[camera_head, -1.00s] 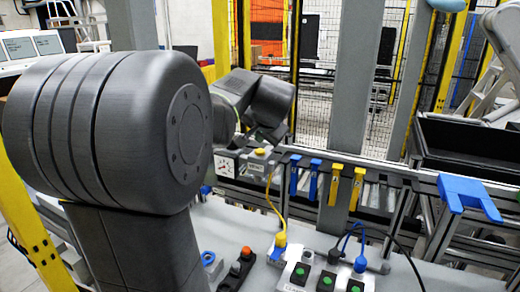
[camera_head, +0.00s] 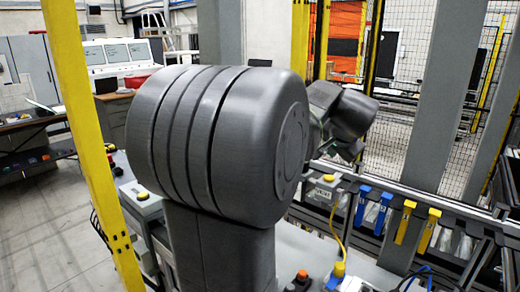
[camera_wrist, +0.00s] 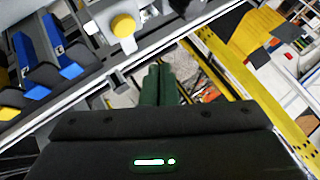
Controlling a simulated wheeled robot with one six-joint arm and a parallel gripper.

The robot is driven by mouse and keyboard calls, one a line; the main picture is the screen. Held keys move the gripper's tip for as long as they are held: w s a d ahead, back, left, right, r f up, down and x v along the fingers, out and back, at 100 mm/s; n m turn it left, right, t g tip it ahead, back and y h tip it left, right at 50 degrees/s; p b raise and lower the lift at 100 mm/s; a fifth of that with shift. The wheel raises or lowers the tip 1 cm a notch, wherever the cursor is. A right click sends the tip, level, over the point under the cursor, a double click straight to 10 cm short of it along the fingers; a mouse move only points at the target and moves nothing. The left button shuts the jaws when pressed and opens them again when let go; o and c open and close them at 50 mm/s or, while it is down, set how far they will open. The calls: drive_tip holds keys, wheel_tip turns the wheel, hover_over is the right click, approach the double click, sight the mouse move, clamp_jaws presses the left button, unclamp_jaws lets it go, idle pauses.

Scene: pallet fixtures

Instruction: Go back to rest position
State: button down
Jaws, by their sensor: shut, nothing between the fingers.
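My gripper (camera_wrist: 158,85) shows in the wrist view with its two dark green fingers together and nothing between them. It points past a metal rail at the edge of the fixture, over open floor and clutter. In the head view my arm's large dark joint fills the middle and hides most of the bench behind it. The gripper's fingers are hard to make out in that view, behind the joint.
Blue holders (camera_head: 372,208) and yellow holders (camera_head: 416,228) hang on the rail at right. A yellow post (camera_head: 84,130) stands close at left. A yellow-knobbed box (camera_wrist: 124,24) sits near my gripper. A mesh fence stands behind.

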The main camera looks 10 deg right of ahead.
drive_tip(key=shift+f+b, duration=0.3)
drive_tip(key=shift+f, duration=0.3)
wheel_tip(320, 180, up, 6)
drive_tip(key=shift+f+p, duration=0.2)
drive_tip(key=shift+p, duration=0.8)
